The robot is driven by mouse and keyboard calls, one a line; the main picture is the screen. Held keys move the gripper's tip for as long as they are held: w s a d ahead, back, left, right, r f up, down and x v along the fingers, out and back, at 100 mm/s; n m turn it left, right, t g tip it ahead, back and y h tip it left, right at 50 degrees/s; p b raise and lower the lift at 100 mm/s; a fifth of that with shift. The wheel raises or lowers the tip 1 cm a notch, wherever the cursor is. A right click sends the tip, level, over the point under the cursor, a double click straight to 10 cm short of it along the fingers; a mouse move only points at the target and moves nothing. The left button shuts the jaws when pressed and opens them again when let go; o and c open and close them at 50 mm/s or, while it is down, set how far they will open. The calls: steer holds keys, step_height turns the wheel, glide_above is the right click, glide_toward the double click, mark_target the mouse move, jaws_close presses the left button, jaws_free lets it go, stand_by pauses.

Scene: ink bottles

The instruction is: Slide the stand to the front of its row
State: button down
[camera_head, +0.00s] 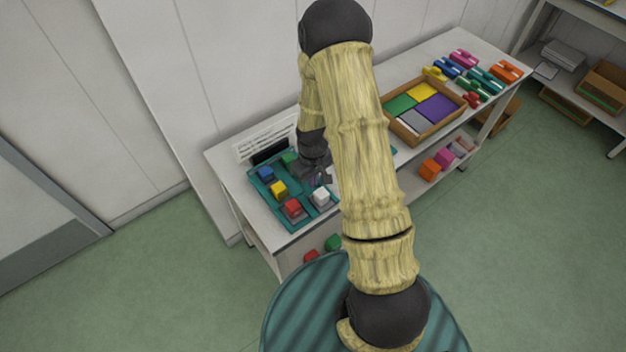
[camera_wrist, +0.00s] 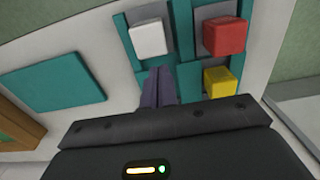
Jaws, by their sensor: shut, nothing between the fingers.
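A teal tray (camera_head: 262,186) with channels lies on the left end of the table. It holds a blue block (camera_head: 266,174), a green block (camera_head: 289,158), a yellow block (camera_head: 278,189), a red block (camera_head: 292,208) and a white block (camera_head: 320,196). The white block (camera_wrist: 150,38) and red block (camera_wrist: 224,36) sit over grey bases in the wrist view, with the yellow block (camera_wrist: 220,82) beside them. I cannot tell which piece is the stand. My gripper (camera_head: 318,181) is low over the tray, behind the white block. Its fingers (camera_wrist: 159,86) are shut and empty.
A wooden box (camera_head: 402,140) with coloured cards stands mid-table, and several coloured pieces (camera_head: 470,75) lie at the far right. A black item (camera_head: 270,151) and a white sign are behind the tray. A lower shelf holds more blocks. My arm hides part of the table.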

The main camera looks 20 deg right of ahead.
step_height(320, 180, up, 6)
steer(key=p, duration=0.4)
steer(key=shift+r, duration=0.15)
steer(key=s+a+r+m+t, duration=0.1)
steer(key=s+r, duration=0.5)
steer(key=r, duration=0.4)
steer(key=s+a+r+m+t, duration=0.1)
steer(key=s+r+m, duration=0.1)
steer(key=s+r, duration=0.4)
step_height(320, 180, up, 5)
steer(key=shift+s+a+f+m+t, duration=0.1)
steer(key=shift+s+a+m+t, duration=0.1)
steer(key=shift+s+m+t, duration=0.15)
